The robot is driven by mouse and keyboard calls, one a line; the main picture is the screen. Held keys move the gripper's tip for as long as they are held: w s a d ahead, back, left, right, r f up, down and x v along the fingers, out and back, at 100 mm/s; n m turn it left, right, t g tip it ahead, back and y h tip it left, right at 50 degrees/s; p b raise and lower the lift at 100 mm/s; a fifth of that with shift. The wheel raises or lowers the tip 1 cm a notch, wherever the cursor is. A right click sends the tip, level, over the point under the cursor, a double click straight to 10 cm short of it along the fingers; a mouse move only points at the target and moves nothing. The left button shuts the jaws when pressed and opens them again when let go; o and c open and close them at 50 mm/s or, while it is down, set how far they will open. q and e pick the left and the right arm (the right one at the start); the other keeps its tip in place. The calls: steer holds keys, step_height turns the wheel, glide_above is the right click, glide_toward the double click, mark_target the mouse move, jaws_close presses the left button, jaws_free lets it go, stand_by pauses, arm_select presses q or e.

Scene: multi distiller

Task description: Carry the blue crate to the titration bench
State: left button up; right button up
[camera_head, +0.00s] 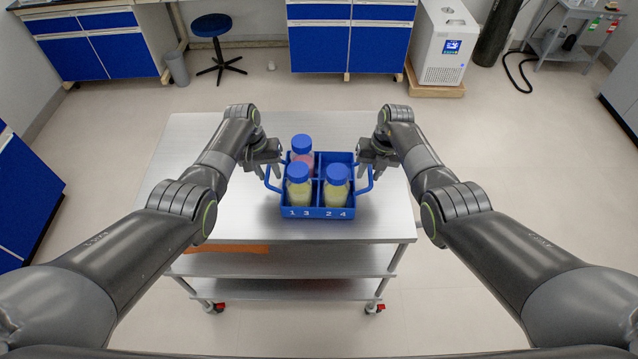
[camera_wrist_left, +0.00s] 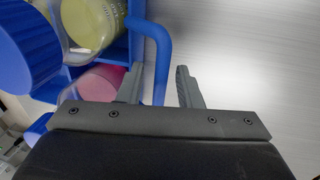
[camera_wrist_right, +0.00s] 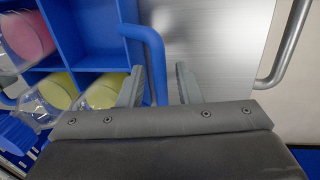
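The blue crate (camera_head: 318,212) stands upright on a steel cart (camera_head: 210,135). It holds a pink bottle (camera_head: 303,160) at back left and two yellow bottles (camera_head: 299,190) (camera_head: 336,190) in front; the back right compartment is empty. My left gripper (camera_head: 268,165) is open at the crate's left handle, and the handle bar (camera_wrist_left: 160,65) passes between its fingers (camera_wrist_left: 160,88). My right gripper (camera_head: 372,165) is open at the right handle, whose bar (camera_wrist_right: 156,65) lies between its fingers (camera_wrist_right: 158,85). I cannot tell which surface is the titration bench.
Blue cabinets (camera_head: 335,45) and a stool (camera_head: 213,45) stand along the back. A white machine (camera_head: 442,45) sits on a low wooden base. A grey side table (camera_head: 565,40) is at back right. Floor around the cart is open. An orange item (camera_head: 240,248) shows on the lower shelf.

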arm_select(q)
jaws_close()
arm_select(e)
jaws_close()
arm_select(q)
steer(key=shift+w+r, duration=0.1)
steer(key=shift+r, duration=0.05)
arm_select(e)
steer(key=shift+w+r, duration=0.15)
